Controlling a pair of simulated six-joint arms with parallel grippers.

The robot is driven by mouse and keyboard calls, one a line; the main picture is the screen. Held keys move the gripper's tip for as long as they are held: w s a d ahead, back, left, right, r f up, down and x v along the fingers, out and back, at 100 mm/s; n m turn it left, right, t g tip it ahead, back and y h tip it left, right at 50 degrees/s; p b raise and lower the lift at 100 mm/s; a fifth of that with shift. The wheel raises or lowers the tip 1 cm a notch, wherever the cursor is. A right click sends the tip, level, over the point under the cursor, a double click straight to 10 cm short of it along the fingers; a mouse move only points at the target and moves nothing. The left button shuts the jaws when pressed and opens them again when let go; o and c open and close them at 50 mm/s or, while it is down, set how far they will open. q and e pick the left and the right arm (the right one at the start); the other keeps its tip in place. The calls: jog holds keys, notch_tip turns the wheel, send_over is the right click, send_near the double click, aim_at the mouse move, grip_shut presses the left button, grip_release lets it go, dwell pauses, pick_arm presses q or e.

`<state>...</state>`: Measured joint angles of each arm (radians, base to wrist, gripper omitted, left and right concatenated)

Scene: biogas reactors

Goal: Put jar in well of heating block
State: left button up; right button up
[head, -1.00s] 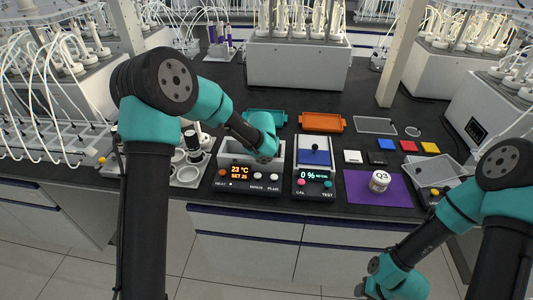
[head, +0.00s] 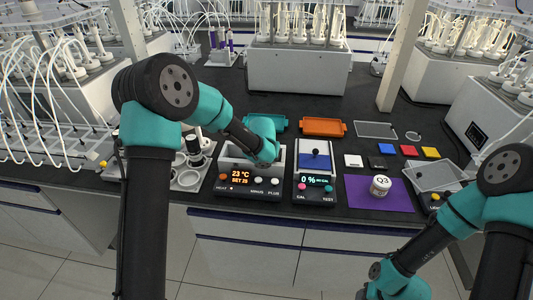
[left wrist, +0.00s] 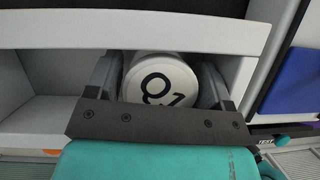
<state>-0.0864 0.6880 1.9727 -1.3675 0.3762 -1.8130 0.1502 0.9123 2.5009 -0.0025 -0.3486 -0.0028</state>
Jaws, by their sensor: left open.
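The heating block (head: 224,163) stands at the front of the bench, with a display reading 23 °C and SET 25. My left gripper is over its well, its fingers hidden behind the teal wrist in the head view. In the left wrist view my left gripper (left wrist: 158,85) is open, one finger on each side of a white-lidded jar marked Q1 (left wrist: 162,80). The jar stands lid up in the block's walled recess; its lower part is hidden, so I cannot tell if it rests on the bottom. A second jar, marked Q3 (head: 380,186), stands on a purple mat (head: 358,200). My right gripper is out of view.
A metering device (head: 316,188) reading 0 % stands just right of the block. White cup holders (head: 188,180) are close on its left. Teal and orange trays (head: 323,127) lie behind. Small coloured tiles (head: 408,150) lie to the right.

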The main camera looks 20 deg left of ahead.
pick_arm(q)
jog(key=shift+s+f, duration=0.2)
jog(key=shift+f, duration=0.15)
jog(key=v, duration=1.2)
jog(key=shift+w+r, duration=0.2)
jog(key=shift+r, duration=0.25)
